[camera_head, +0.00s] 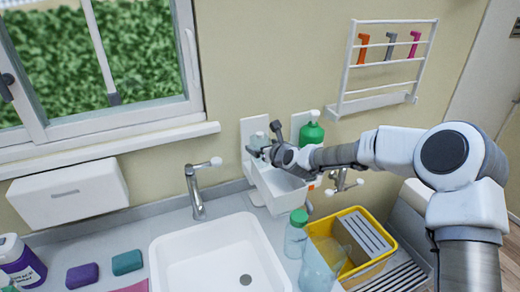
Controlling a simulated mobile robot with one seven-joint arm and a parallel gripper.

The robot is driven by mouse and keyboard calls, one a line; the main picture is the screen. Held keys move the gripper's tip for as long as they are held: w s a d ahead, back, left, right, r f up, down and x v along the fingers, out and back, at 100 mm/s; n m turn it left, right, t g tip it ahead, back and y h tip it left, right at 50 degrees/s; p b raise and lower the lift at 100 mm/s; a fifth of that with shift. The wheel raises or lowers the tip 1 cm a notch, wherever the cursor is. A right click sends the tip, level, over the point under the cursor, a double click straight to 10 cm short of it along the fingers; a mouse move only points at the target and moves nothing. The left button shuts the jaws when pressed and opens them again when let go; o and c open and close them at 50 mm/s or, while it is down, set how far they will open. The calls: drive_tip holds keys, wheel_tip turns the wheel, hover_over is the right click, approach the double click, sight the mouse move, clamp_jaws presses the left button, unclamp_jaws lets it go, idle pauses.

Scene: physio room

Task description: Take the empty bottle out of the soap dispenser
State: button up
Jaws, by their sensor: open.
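Two white soap dispensers hang on the wall behind the sink. The left dispenser (280,188) holds a clear, pale bottle (257,139) that looks empty; only a little of it shows above the white holder. My gripper (262,146) is at this bottle, reaching in from the right. It is open. I cannot tell whether its fingers are around the bottle or just in front of it. The right dispenser (306,118) holds a green bottle (312,132) with a white top, partly hidden behind my arm.
A tap (196,190) stands left of the dispensers by the white sink (175,245). A clear bottle with a green cap (297,232), another clear bottle (320,268) and a yellow crate (392,240) stand at the right. A wall rack (380,101) hangs above my arm.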

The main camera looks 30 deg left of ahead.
drive_tip(key=shift+x, duration=1.35)
drive_tip(key=c, duration=1.3)
drive_tip(key=shift+r, duration=0.1)
